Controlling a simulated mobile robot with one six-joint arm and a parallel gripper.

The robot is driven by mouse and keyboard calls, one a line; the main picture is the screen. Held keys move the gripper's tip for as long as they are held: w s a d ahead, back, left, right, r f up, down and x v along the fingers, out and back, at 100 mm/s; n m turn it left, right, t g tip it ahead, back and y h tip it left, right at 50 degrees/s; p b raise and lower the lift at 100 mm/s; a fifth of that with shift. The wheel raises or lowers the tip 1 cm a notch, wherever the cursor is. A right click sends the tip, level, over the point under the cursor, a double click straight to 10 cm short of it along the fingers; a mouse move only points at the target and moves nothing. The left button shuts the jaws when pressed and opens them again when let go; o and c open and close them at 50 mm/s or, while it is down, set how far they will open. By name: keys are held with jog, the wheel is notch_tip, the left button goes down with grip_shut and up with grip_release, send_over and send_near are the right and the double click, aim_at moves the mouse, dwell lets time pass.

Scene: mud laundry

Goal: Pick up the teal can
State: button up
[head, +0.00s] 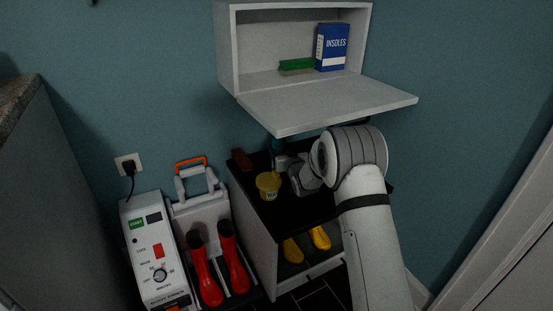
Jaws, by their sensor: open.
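A small teal patch, which looks like the teal can (277,143), shows on the black-topped cabinet (283,222) near the wall, just under the front edge of the wall cupboard's lowered flap. Most of it is hidden by the flap and my gripper. My gripper (279,160) is low over the back of the black top, right at the teal patch, and is open. Its fingertips are small and dark here, so I cannot tell whether the can stands between them or beyond them.
A yellow tub (268,185) stands close in front of my gripper, and a brown block (242,160) lies to its left. The open flap (325,105) overhangs from above. Red boots (232,258) and a white machine (157,250) stand left. Yellow shoes (320,238) sit below.

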aim_at(281, 142)
jog(key=shift+r+b+x, duration=0.1)
jog(key=shift+b+x, duration=0.45)
jog(key=shift+x, duration=0.75)
jog(key=shift+r+b+x, duration=0.15)
jog(key=shift+b+x, duration=0.35)
jog(key=shift+x, duration=0.8)
jog(key=shift+c, duration=0.3)
jog(key=c, duration=1.4)
jog(key=shift+r, duration=0.1)
jog(key=shift+c, duration=0.2)
